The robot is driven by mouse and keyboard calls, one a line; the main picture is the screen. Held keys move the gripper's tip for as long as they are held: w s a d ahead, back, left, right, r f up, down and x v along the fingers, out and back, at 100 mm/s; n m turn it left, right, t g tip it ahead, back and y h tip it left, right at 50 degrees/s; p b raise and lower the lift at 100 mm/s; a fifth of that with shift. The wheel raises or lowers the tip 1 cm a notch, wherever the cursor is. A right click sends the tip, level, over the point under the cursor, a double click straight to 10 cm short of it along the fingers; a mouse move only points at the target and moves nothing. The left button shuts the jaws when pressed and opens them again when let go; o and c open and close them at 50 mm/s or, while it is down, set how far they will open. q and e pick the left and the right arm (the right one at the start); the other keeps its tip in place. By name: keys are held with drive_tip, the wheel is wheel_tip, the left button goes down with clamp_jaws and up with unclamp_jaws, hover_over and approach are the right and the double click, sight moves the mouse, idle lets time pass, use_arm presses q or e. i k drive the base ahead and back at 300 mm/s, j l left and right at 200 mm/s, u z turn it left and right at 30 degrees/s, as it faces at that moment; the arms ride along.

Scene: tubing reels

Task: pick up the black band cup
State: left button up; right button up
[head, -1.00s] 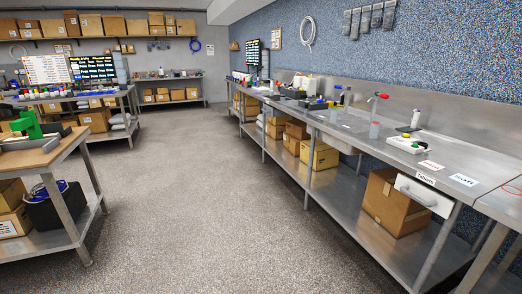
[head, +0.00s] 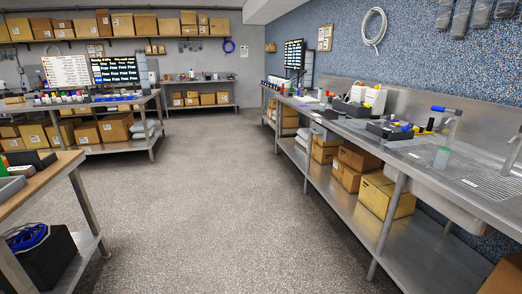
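I cannot make out a cup with a black band in the head view. Several small coloured items stand on the far left steel table (head: 110,104), too small to tell apart. More small items stand along the right steel bench (head: 345,124). Neither of my grippers is in view.
An open grey floor aisle (head: 190,200) runs between the right bench and the wood-topped table (head: 50,180) at the near left. A back table (head: 200,81) stands against the far wall. Cardboard boxes (head: 385,196) fill the lower shelves.

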sight(341, 115)
drive_tip(key=i, duration=0.75)
drive_tip(key=i+z, duration=0.1)
drive_tip(key=i, duration=0.7)
drive_tip(key=i+j+z, duration=0.1)
drive_tip(key=i, duration=0.65)
drive_tip(key=i+j+z, duration=0.3)
drive_tip(key=i+z, duration=0.2)
drive_tip(key=i, duration=0.15)
drive_tip(key=i+j+z, duration=0.5)
drive_tip(key=i, duration=0.05)
